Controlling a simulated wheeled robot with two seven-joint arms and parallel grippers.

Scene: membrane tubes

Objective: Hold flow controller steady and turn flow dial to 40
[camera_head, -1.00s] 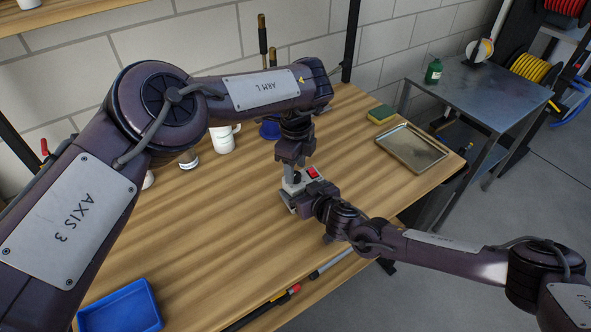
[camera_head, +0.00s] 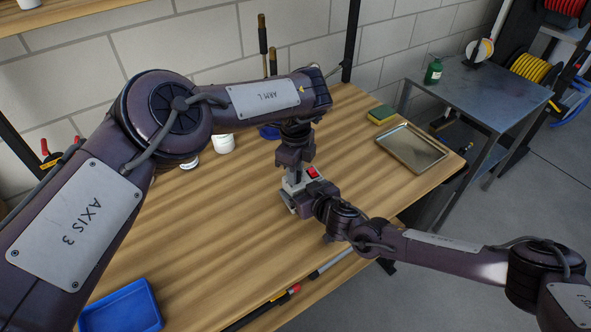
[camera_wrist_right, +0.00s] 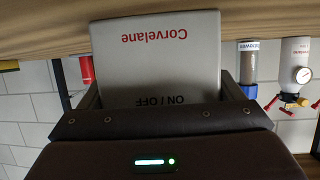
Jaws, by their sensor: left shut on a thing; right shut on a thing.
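The flow controller (camera_head: 286,200) is a light grey box with a red switch (camera_head: 312,172) on top, standing on the wooden table. My left gripper (camera_head: 291,177) points down onto its top and is shut, apparently on the flow dial; the dial and its scale are hidden, so no setting can be read. My right gripper (camera_wrist_right: 165,100) is shut on the flow controller's body (camera_wrist_right: 157,45) from the near right side. In the right wrist view the box appears upside down between the fingers, with "Corvelane" and "ON / OFF" lettering.
A blue tray (camera_head: 122,306) lies at the front left of the table (camera_head: 215,240). A metal tray (camera_head: 411,148) and a sponge (camera_head: 381,114) lie to the right. A white mug (camera_head: 224,143) stands behind my left arm. A rod with a red part (camera_head: 294,290) lies along the front edge.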

